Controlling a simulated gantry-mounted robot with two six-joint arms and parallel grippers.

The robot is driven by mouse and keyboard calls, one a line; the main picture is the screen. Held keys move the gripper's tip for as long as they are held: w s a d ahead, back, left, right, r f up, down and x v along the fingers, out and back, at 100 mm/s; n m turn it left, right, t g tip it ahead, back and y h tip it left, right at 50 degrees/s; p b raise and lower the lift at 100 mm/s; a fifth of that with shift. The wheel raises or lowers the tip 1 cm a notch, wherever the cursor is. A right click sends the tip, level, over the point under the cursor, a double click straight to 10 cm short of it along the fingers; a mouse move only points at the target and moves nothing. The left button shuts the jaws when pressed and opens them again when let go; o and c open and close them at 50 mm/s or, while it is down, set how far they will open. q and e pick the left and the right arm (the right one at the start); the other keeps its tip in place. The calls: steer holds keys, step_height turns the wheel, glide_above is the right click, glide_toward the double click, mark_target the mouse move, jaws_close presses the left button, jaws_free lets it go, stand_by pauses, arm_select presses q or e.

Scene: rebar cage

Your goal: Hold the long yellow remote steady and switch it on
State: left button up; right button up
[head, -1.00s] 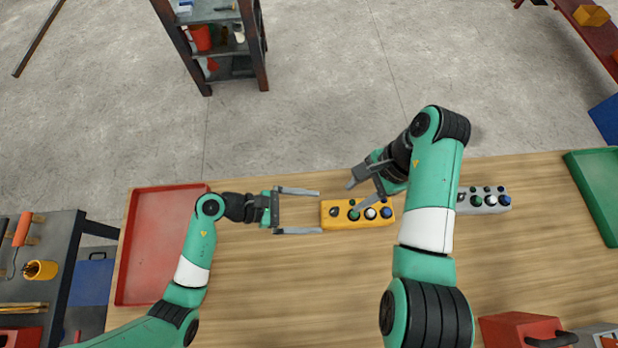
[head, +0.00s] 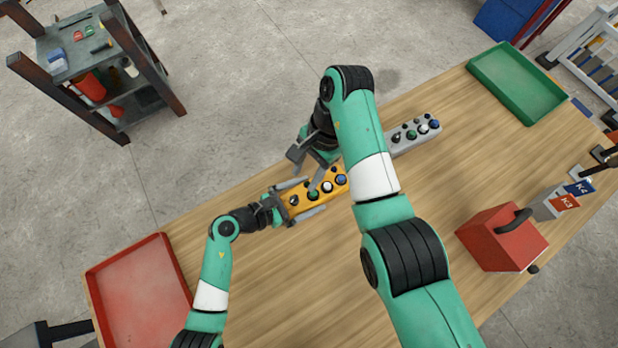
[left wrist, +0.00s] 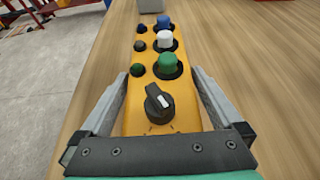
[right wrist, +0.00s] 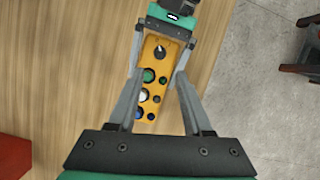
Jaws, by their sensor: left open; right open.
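The long yellow remote (head: 334,178) lies on the table, with a black rotary knob (left wrist: 158,103) at its near end in the left wrist view. A green button (left wrist: 168,65), a white button (left wrist: 166,40) and a blue button (left wrist: 164,22) follow in a row, with small dark buttons beside them. My left gripper (head: 316,195) is open, its fingers along both sides of the knob end; contact cannot be told. My right gripper (right wrist: 160,76) is open above the remote; its fingers appear either side of the button section in the right wrist view.
A similar grey remote (head: 415,134) lies to the right, partly behind my right arm. A red tray (head: 140,290) is at left, a green tray (head: 515,85) at far right. A red box with a handle (head: 502,240) stands at right. The table's front middle is clear.

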arm_select(q)
steer(key=shift+w+d+f, duration=0.15)
steer(key=shift+w+d, duration=0.05)
steer(key=shift+d, duration=0.1)
